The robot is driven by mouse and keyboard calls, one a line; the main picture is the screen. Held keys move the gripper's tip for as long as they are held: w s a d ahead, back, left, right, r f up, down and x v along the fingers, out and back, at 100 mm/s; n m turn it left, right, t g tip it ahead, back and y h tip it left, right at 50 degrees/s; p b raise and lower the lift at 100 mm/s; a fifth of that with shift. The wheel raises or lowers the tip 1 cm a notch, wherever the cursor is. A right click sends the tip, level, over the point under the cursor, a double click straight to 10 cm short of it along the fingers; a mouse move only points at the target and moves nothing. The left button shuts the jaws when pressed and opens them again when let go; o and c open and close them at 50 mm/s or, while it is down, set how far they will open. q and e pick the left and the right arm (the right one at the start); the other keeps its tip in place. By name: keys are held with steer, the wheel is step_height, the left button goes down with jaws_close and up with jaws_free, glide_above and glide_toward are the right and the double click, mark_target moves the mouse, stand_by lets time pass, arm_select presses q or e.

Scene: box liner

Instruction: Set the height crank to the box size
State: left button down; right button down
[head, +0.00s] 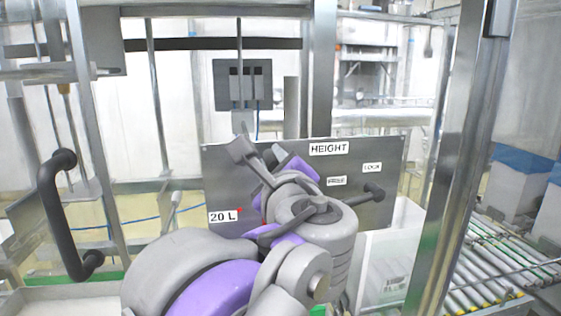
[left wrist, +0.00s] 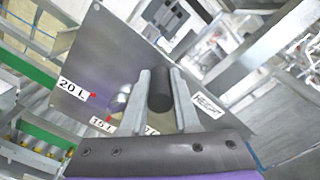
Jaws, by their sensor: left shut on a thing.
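The grey metal height panel (head: 225,175) stands upright in the middle of the head view, with a HEIGHT label (head: 328,148) at its top. My left gripper (head: 258,155) is in front of it and hides most of the crank. In the left wrist view, my left gripper (left wrist: 163,85) is shut on the crank's black cylindrical handle (left wrist: 160,92). A silver hub (left wrist: 120,103) shows to its left. The 20 L label (left wrist: 73,88) and 15 L label (left wrist: 102,123) have red marks; a third label is partly hidden by a finger. My right gripper is not in view.
A black-knobbed lever (head: 373,192) sits at the panel's right, near a LOCK label (head: 372,167) and another small label. A black handle (head: 50,215) stands at left. A metal post (head: 460,150) and roller conveyor (head: 490,260) are at right.

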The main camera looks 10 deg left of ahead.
arm_select(q)
steer(key=shift+s+a, duration=0.15)
steer(key=shift+a, duration=0.2)
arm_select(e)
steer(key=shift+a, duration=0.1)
arm_select(q)
steer(key=shift+f, duration=0.1)
steer(key=c, duration=0.7)
jaws_free()
steer(key=shift+o, duration=0.2)
steer(key=shift+s, duration=0.1)
steer(key=shift+s+d, duration=0.25)
steer(key=shift+s, duration=0.05)
steer(key=b+v, duration=0.1)
steer(key=v, duration=0.9)
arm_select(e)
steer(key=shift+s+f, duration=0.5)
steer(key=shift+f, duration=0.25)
arm_select(q)
steer(key=shift+a, duration=0.15)
